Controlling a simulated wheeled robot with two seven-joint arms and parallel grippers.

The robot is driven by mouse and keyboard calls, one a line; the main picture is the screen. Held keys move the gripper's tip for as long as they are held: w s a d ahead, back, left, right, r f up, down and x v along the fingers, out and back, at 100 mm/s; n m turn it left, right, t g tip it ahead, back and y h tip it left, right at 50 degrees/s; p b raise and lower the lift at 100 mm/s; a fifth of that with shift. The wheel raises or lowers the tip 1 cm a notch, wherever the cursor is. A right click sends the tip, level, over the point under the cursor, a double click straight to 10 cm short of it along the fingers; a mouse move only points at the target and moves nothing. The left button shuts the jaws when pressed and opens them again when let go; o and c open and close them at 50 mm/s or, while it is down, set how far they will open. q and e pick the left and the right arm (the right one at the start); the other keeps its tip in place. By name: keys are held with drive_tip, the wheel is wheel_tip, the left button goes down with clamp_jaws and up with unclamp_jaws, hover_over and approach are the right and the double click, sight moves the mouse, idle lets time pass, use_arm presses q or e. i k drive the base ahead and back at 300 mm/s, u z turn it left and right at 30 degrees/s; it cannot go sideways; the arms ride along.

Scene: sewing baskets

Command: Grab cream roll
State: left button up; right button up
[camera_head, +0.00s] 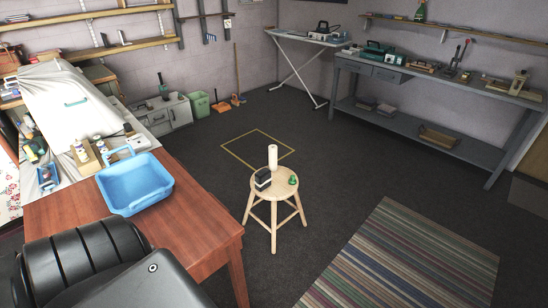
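The cream roll (273,157) stands upright on a round wooden stool (275,194) near the middle of the head view. A small dark box-like item (262,178) is in front of it to the left, and a small green item (293,180) is to its right. The lower end of the roll is close to these two. Neither of my grippers shows in the head view.
A reddish wooden table (190,221) with a blue basket (165,190) stands left of the stool. A striped rug (405,262) lies to the right. A grey workbench (440,144) lines the right wall. Dark floor around the stool is mostly clear.

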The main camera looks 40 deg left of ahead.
sight(273, 158)
drive_tip(key=u, duration=1.05)
drive_tip(key=i, duration=0.4)
drive_tip(key=z, duration=1.2)
drive_tip(key=i, duration=2.1)
drive_tip(key=u, duration=1)
drive_tip(key=i, duration=0.75)
drive_tip(key=u, duration=0.8)
